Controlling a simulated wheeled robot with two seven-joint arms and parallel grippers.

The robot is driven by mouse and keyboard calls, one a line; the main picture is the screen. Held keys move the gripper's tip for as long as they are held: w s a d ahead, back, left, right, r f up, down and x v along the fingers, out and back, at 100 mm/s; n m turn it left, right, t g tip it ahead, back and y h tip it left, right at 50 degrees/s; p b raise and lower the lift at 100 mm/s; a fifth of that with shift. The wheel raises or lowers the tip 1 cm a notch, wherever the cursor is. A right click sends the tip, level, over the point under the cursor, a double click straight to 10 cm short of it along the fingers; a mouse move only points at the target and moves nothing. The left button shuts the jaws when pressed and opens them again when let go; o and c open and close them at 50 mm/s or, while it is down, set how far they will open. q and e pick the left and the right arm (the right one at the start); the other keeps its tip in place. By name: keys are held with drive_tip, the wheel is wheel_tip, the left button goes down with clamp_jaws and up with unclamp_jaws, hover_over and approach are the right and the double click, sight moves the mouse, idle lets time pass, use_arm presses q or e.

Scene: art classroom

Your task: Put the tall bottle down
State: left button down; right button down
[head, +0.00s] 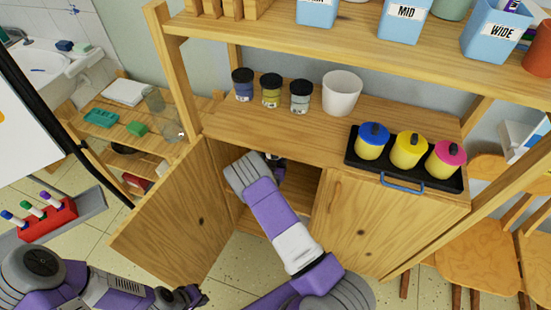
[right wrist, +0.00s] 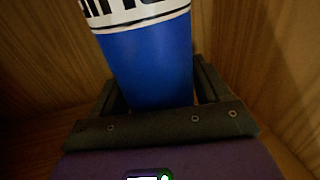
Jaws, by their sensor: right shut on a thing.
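The tall bottle (right wrist: 150,62) is blue with a white label band bearing black letters. It fills the middle of the right wrist view, and its top is cut off. My right gripper (right wrist: 157,92) is shut on it, one finger on each side. In the head view my right arm reaches into the open left side of the wooden cabinet (head: 363,222), and the bottle is hidden there. I cannot tell whether its base touches a surface. My left gripper (head: 190,297) is low at the left, in front of the open door, away from the bottle; its jaw opening is unclear.
Wooden walls stand close around the bottle. The cabinet door (head: 175,220) hangs open at the left. The counter above holds several paint jars (head: 271,90), a white cup (head: 342,93) and a black tray (head: 398,175) with colored pots. A red marker holder (head: 48,222) is at the left.

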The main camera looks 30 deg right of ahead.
drive_tip(key=shift+f, duration=0.55)
drive_tip(key=shift+f, duration=0.1)
